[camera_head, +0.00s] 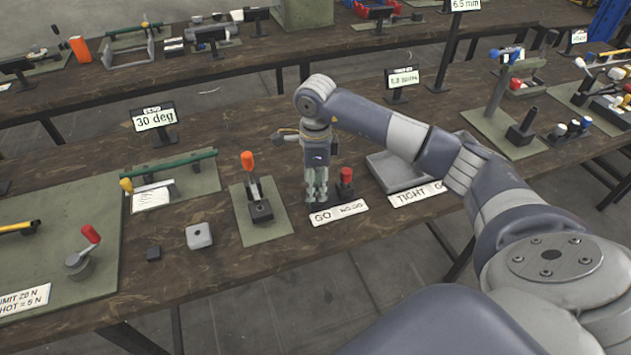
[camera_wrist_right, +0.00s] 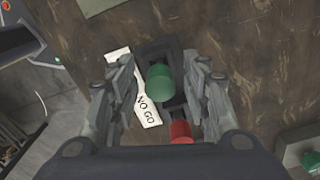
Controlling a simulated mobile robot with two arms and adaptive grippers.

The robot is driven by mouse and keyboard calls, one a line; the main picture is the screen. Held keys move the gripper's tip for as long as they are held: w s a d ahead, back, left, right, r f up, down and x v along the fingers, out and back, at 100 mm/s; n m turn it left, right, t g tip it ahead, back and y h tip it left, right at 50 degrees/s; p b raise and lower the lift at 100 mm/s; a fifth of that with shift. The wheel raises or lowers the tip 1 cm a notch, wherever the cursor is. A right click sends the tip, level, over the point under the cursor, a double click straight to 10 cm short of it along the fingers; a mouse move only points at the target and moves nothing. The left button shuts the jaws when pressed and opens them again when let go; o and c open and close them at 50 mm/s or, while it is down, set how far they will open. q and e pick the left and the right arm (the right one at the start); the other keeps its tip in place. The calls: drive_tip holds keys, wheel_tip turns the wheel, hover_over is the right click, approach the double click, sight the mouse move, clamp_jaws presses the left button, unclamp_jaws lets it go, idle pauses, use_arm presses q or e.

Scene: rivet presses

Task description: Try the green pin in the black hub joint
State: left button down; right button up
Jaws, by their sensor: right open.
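In the right wrist view a green pin (camera_wrist_right: 160,83) stands upright in a black holder (camera_wrist_right: 150,50), with a red pin (camera_wrist_right: 180,131) beside it. My right gripper (camera_wrist_right: 162,95) is open, pointing down, with one finger on each side of the green pin. I cannot tell whether the fingers touch it. In the head view my right gripper (camera_head: 317,198) is over the holder, and the fingers mostly hide the green pin. The red pin (camera_head: 346,176) stands just right of it. A black-based fixture with an orange-tipped lever (camera_head: 260,210) is on a green mat; I cannot tell whether it is the hub joint.
A GO / NO GO label (camera_head: 338,213) lies in front of the holder. A grey tray (camera_head: 385,178) is to its right, beside a TIGHT label (camera_head: 415,193).

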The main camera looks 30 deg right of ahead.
wheel_tip(320, 180, up, 12)
idle(0.5)
drive_tip(key=shift+f, duration=0.1)
idle(0.4)
